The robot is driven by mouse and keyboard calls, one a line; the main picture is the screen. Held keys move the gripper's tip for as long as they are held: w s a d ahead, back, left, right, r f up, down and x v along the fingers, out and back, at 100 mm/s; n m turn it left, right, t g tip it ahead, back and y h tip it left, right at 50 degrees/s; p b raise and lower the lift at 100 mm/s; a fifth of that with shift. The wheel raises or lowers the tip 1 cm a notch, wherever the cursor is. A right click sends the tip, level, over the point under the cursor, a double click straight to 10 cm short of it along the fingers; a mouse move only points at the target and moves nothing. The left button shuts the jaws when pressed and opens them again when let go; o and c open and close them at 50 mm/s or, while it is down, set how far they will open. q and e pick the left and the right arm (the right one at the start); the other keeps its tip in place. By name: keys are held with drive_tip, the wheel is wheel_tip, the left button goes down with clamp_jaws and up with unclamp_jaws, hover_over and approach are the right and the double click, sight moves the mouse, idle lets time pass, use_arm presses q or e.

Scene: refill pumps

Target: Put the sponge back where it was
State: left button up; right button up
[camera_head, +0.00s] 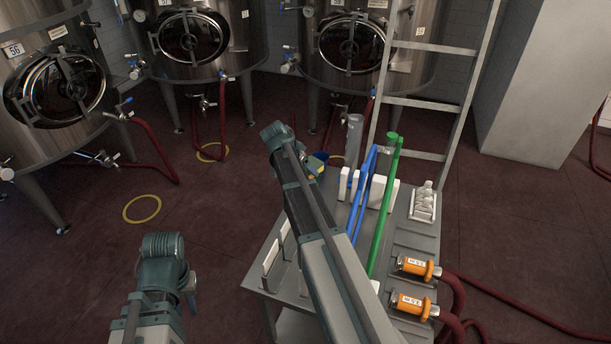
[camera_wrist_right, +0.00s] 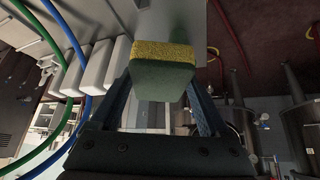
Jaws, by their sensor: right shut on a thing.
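The sponge (camera_wrist_right: 163,72), yellow on one face and dark green on the other, is held between the two fingers of my right gripper (camera_wrist_right: 162,95) in the right wrist view. In the head view a small yellow piece of it (camera_head: 321,156) shows beside the end of my right arm, near the far left edge of the grey table (camera_head: 412,238).
A ladder (camera_head: 425,103) stands behind. Steel tanks (camera_head: 205,75) line the back.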

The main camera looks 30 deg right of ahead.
drive_tip(key=shift+f+b, duration=1.55)
drive_tip(key=shift+f, duration=0.25)
drive_tip(key=shift+f+b, duration=0.55)
drive_tip(key=shift+f, duration=0.1)
drive_tip(key=o, duration=1)
drive_tip(key=shift+o, duration=0.2)
drive_tip(key=shift+r, duration=0.25)
